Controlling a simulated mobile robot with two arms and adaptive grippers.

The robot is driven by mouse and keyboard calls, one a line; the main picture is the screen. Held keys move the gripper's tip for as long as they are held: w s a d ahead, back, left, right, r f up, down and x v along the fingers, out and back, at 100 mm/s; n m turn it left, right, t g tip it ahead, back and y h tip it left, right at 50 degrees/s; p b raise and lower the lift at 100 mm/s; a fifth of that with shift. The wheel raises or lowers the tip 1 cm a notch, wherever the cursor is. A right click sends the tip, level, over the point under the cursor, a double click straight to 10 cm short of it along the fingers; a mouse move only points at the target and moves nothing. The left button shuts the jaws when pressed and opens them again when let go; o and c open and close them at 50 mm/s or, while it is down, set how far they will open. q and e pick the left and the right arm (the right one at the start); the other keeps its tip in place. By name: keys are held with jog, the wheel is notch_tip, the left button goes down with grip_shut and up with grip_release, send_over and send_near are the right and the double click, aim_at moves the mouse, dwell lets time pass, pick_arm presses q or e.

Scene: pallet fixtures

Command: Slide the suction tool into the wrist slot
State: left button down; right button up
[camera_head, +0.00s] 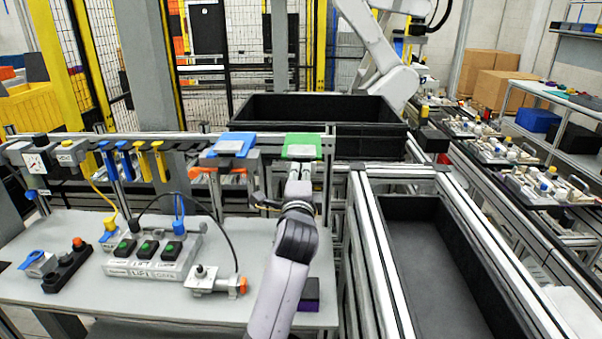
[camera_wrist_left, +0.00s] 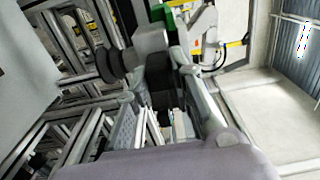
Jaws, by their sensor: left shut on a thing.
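A block with a green top (camera_head: 302,147) is at the right end of the rail behind the bench. I take it for the suction tool, but I see no suction cup. My left gripper (camera_head: 300,174) is just below and in front of it, shut on its lower part. In the left wrist view a dark and grey body (camera_wrist_left: 159,75) sits between the fingers of my left gripper (camera_wrist_left: 165,88), with green at the top edge. The gripper hides much of it. I cannot make out the wrist slot. My right gripper does not show.
A blue-topped holder (camera_head: 234,145) stands left of the green top. The bench (camera_head: 150,300) carries a button box (camera_head: 153,258) and small fixtures. A black bin (camera_head: 325,109) lies behind the rail, and a framed black trough (camera_head: 430,260) is on the right.

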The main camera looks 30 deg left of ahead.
pick_arm(q)
jog(key=p+v, duration=0.1)
jog(key=v, duration=0.5)
jog(key=shift+p, duration=0.3)
dwell(0.5)
jog(key=shift+r, duration=0.1)
